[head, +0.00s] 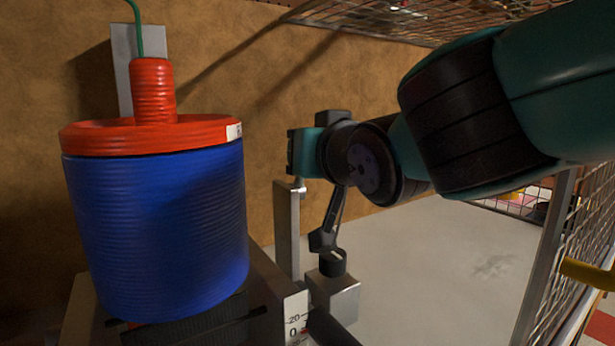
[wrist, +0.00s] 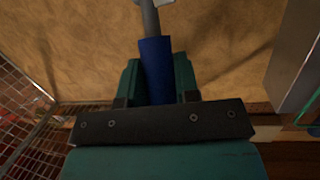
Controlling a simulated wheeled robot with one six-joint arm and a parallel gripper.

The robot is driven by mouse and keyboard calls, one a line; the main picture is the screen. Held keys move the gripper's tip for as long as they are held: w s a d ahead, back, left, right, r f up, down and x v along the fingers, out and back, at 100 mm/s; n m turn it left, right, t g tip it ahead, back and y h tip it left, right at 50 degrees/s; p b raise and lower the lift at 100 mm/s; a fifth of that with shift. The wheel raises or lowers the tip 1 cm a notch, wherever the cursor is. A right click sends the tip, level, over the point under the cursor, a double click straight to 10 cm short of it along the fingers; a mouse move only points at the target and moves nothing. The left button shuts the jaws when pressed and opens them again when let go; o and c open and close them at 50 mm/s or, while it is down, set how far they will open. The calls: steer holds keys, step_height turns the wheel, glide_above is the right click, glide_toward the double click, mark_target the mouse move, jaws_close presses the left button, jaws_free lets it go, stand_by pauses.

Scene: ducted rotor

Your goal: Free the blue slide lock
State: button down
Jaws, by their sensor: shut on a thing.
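In the wrist view, my gripper (wrist: 157,78) is shut on a blue cylindrical piece, which I take for the blue slide lock (wrist: 155,58). The blue piece stands between the two teal fingers, and its lower end is hidden by the dark bar of my gripper. A grey rod (wrist: 150,18) continues from its upper end toward the top edge. In the head view, the end of my arm (head: 306,152) is just above a grey upright post (head: 287,228). I cannot make out the blue lock there.
A large blue drum (head: 160,230) with a red lid (head: 110,138) stands at left, close to the post. A scale plate (head: 296,318) and a grey block (head: 338,297) are low in front. Wire mesh (head: 585,230) bounds the right side. The grey floor (head: 440,260) between is clear.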

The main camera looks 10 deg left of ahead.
steer(key=shift+s, duration=0.1)
stand_by(0.5)
steer(key=c, duration=0.8)
jaws_free()
steer(key=shift+c, duration=0.2)
steer(key=shift+s, duration=0.1)
steer(key=p+v, duration=0.3)
steer(key=v, duration=1.4)
steer(key=shift+d+f, duration=0.2)
steer(key=shift+s+a, duration=0.1)
steer(key=shift+s, duration=0.1)
